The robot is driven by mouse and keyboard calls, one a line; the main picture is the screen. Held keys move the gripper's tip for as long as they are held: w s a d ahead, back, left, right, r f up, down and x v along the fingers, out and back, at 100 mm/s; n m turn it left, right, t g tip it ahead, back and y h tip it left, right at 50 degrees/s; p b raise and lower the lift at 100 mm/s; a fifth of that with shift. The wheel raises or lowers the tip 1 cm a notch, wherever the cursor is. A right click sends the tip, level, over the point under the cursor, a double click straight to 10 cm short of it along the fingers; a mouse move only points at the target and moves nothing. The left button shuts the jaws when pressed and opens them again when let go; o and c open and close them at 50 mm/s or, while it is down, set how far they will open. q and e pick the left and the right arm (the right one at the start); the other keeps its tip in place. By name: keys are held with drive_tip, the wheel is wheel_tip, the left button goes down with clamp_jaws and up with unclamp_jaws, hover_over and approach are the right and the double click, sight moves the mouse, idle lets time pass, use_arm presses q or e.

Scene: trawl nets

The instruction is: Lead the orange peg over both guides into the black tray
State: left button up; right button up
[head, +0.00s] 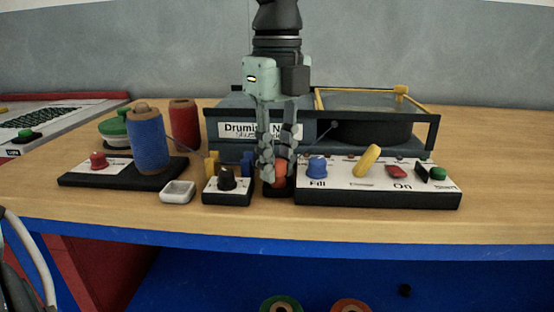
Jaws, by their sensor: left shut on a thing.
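My left gripper (275,174) comes down from the top middle and is shut on the orange peg (281,172), which shows between its fingertips. The peg is largely covered by the fingers. A dark shape right under the fingertips looks like the black tray (274,190); I cannot tell whether the peg touches it. Just left stand a yellow guide (212,165) and a blue guide (247,163), behind a small box with a black knob. A thin line runs from the blue spool (150,143) toward the yellow guide; its course beyond is unclear. My right gripper is not in view.
A control panel (378,186) with a blue knob, yellow lever and buttons is close on the right. A labelled drum unit (375,130) stands behind. A small white dish (177,192) and a red spool (184,122) are on the left. The wooden front strip is clear.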

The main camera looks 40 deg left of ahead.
use_arm(q)
drive_tip(key=shift+f, duration=0.25)
idle(0.3)
drive_tip(key=o, duration=0.9)
drive_tip(key=shift+r, duration=0.15)
wheel_tip(320, 180, up, 12)
drive_tip(key=shift+f, duration=0.1)
idle(0.4)
